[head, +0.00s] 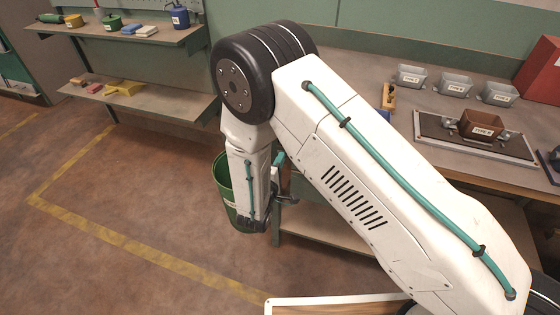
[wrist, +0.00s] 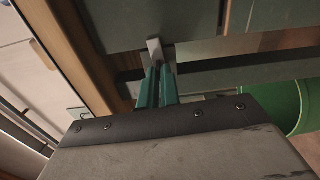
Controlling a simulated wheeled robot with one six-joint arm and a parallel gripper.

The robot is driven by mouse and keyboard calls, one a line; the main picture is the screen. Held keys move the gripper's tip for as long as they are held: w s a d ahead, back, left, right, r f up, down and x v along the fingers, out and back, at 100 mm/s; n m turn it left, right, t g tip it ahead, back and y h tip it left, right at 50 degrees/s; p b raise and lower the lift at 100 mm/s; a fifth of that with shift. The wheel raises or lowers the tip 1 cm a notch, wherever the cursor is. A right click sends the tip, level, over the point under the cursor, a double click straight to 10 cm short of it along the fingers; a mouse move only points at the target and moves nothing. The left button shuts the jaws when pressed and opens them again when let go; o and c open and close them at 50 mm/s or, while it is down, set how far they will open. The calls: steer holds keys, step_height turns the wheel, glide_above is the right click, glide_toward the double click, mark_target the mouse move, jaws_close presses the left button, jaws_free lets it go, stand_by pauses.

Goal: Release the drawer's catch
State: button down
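In the wrist view my gripper (wrist: 159,70) has its two green fingers close together, with a narrow gap between them. A small pale grey tab (wrist: 155,48), which looks like the catch, stands at the fingertips, and its lower end sits between them. The tab is in front of a dark grey-green panel (wrist: 120,22), which may be the drawer front. In the head view my arm hangs down at the left end of the bench (head: 345,225). The fingertips, the catch and the drawer are hidden or too small to tell there.
A green bin (head: 222,180) stands behind my wrist and shows at the right in the wrist view (wrist: 272,100). The bench top carries grey hoppers (head: 454,85) and a brown hopper (head: 482,123). Wall shelves (head: 150,100) are at the left. The floor between is clear.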

steer(key=shift+f+n, duration=0.1)
steer(key=shift+n, duration=8.5)
steer(key=c, duration=1.6)
jaws_free()
steer(key=shift+s, duration=0.1)
steer(key=v, duration=0.7)
steer(key=shift+s, duration=0.3)
